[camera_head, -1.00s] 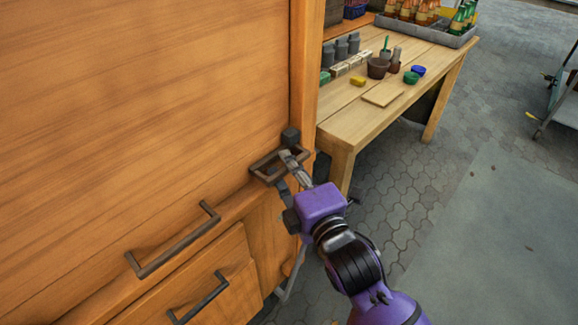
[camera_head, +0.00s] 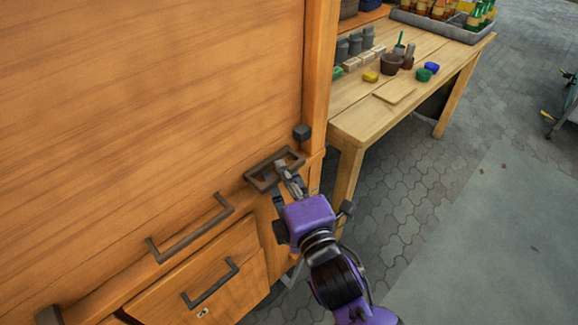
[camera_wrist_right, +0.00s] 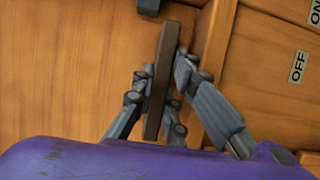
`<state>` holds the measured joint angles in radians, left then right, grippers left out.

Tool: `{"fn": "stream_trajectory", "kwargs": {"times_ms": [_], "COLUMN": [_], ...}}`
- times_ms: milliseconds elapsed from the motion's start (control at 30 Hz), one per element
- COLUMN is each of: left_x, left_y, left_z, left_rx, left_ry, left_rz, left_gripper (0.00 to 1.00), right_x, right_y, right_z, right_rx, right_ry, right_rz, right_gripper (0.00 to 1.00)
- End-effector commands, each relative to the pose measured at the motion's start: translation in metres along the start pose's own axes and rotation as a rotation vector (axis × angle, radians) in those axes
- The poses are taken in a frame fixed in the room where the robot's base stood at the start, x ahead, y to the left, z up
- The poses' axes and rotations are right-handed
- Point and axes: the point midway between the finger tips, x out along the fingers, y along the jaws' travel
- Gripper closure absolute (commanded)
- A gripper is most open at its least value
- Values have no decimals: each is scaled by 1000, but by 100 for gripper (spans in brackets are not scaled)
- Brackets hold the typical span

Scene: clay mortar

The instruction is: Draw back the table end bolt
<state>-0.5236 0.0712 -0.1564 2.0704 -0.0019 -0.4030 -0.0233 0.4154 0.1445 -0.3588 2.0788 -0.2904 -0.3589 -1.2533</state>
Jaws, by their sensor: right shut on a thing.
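The table end bolt (camera_head: 262,183) is a dark, rectangular loop-shaped handle on the wooden cabinet front, near its right post. A dark square block (camera_head: 302,132) sits up and right of the loop, with a small gap between them. My purple right gripper (camera_head: 285,172) has its fingers closed on the bar of the loop. In the right wrist view the bolt's brown bar (camera_wrist_right: 161,85) runs between the two grey fingers (camera_wrist_right: 160,100), which press it from both sides. The block also shows at the top of that view (camera_wrist_right: 148,6). My left gripper is not in view.
Below the bolt are a bar handle (camera_head: 190,228) and a drawer with its handle (camera_head: 212,286). ON and OFF labels (camera_wrist_right: 298,66) show on the wood. A workbench (camera_head: 375,125) with pots, blocks and bottles stands at the right. Paving beyond it is open.

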Motion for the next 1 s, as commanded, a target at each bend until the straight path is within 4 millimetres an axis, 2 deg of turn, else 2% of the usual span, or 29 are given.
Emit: {"fn": "stream_trajectory", "kwargs": {"times_ms": [133, 167, 300, 667, 767, 1000], "left_x": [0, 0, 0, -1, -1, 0], "left_y": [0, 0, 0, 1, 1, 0], "left_z": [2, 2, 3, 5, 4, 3], "left_rx": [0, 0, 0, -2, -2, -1], "left_ry": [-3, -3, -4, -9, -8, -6], "left_rz": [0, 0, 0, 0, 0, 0], "left_gripper": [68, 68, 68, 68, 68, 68], "right_x": [-1, -1, 0, -5, -17, -68], "right_y": [-1, -1, -1, -1, -2, -2], "right_z": [-3, -4, -3, -2, -1, -1], "right_rx": [2, 2, 2, 2, 2, 2], "right_ry": [7, 7, 6, 4, 4, 4], "right_rz": [0, 0, 0, -1, -3, -4], "right_gripper": [100, 84, 68, 68, 68, 68]}}
